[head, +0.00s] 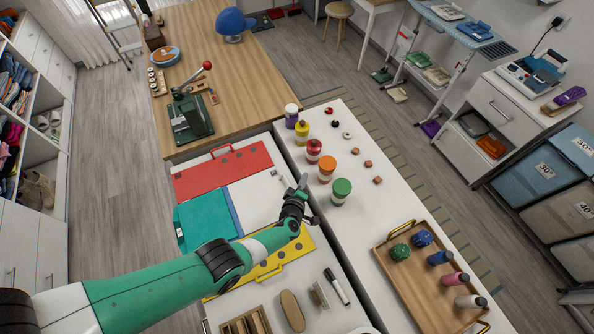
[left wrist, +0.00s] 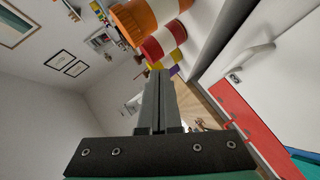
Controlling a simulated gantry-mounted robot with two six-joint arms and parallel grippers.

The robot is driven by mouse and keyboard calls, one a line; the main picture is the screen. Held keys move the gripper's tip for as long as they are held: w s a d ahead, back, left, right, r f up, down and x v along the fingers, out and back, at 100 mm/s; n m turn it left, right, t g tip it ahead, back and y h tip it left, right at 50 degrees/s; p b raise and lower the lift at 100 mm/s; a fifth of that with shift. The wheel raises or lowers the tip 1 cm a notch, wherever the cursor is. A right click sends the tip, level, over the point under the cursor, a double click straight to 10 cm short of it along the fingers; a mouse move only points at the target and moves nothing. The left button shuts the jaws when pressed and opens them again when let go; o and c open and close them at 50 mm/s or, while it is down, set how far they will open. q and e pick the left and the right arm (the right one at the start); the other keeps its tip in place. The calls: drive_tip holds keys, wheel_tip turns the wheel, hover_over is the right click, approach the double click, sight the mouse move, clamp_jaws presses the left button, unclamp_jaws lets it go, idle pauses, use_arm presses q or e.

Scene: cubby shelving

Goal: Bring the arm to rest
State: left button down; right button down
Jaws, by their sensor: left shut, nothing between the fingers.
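My left arm comes in from the lower left of the head view. Its gripper (head: 302,182) is above the edge where the coloured boards meet the white counter, just left of the green jar (head: 341,191). In the left wrist view the two fingers (left wrist: 158,75) are closed together with nothing between them. Beyond the fingertips the wrist view shows the orange jar (left wrist: 150,17) and the red jar (left wrist: 163,41). My right gripper shows in neither view.
The white counter holds a row of jars, small blocks and a wooden tray (head: 408,299) with bottles. A red board (head: 222,171), a teal folder (head: 205,225) and a yellow board (head: 268,268) lie left of it. A green press (head: 190,115) stands on the wooden table (head: 160,103).

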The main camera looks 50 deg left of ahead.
use_arm(q)
drive_tip(key=shift+s+d+r, duration=0.1)
drive_tip(key=shift+d+r, duration=0.1)
drive_tip(key=shift+d, duration=0.1)
